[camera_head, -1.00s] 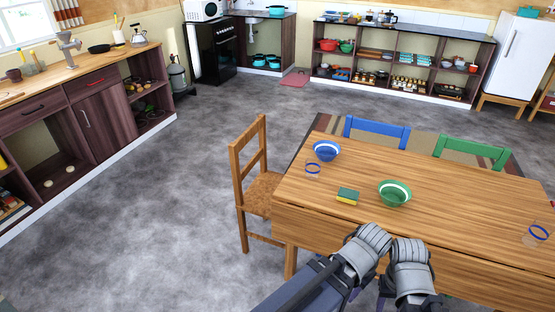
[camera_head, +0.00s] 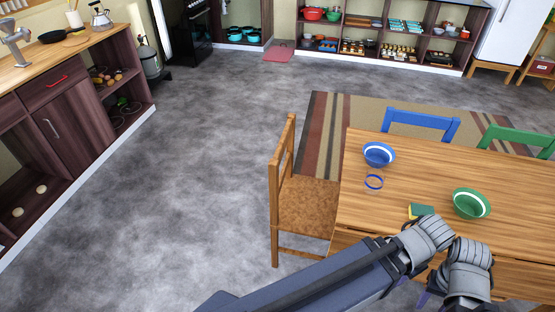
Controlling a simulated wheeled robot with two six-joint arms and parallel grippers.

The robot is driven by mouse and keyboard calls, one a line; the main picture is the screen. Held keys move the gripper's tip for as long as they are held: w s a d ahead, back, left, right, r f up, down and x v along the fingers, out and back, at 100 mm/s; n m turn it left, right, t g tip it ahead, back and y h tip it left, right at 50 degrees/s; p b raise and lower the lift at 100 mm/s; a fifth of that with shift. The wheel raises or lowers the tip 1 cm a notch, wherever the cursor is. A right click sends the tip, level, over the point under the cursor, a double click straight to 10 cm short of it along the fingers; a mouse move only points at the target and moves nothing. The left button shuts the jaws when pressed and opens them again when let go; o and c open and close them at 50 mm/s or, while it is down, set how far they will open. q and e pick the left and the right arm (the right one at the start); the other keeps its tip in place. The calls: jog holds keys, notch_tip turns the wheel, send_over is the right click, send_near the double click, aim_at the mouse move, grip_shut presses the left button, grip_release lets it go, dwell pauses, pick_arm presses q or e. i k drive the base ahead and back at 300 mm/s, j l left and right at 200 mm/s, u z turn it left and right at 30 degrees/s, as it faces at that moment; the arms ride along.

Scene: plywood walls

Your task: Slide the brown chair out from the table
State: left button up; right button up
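The brown wooden chair (camera_head: 308,207) stands upright at the left end of the wooden table (camera_head: 400,190). Its slatted backrest is on the left, and its seat's right edge meets or passes under the tabletop edge; the exact overlap is hidden. My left gripper (camera_head: 431,236) is over the table's near side, to the right of the chair and apart from it. My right gripper (camera_head: 467,272) is beside it, lower right. Neither touches the chair. Their fingers are not clear, so I cannot tell open from shut.
Grey floor (camera_head: 190,190) left of the brown chair is clear up to the counter (camera_head: 75,120).

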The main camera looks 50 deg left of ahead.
aim_at(304, 206)
jog(key=j, duration=0.75)
jog(key=k+j, duration=0.1)
jog(key=j, duration=0.6)
jog(key=k+j, duration=0.1)
jog(key=j, duration=0.65)
jog(key=j+z, duration=0.1)
jog(key=j, duration=0.6)
